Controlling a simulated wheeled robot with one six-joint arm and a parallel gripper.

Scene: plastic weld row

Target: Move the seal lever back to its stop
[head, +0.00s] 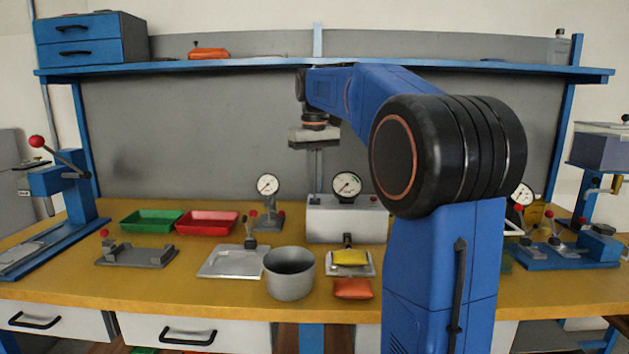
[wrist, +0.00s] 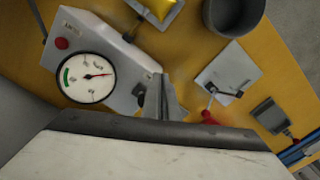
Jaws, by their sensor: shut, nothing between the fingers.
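Several levers are in view, and no label shows which is the seal lever. A long lever with a red knob (head: 37,142) slants up and left from a blue press at the far left. A small clamp lever with a red knob (wrist: 209,117) stands by a metal plate. In the head view that plate (head: 218,263) lies left of the grey pot. My gripper (head: 316,165) points down above the white gauge box (head: 325,223), shut and empty. In the wrist view my fingers (wrist: 162,100) appear beside the box and touch no lever that I can see.
A grey pot (head: 290,275), a yellow packet (head: 349,257) and an orange packet (head: 352,288) are near the front. Green (head: 150,221) and red (head: 207,222) trays lie at left. A blue shelf (head: 230,66) runs above. My arm hides part of the bench.

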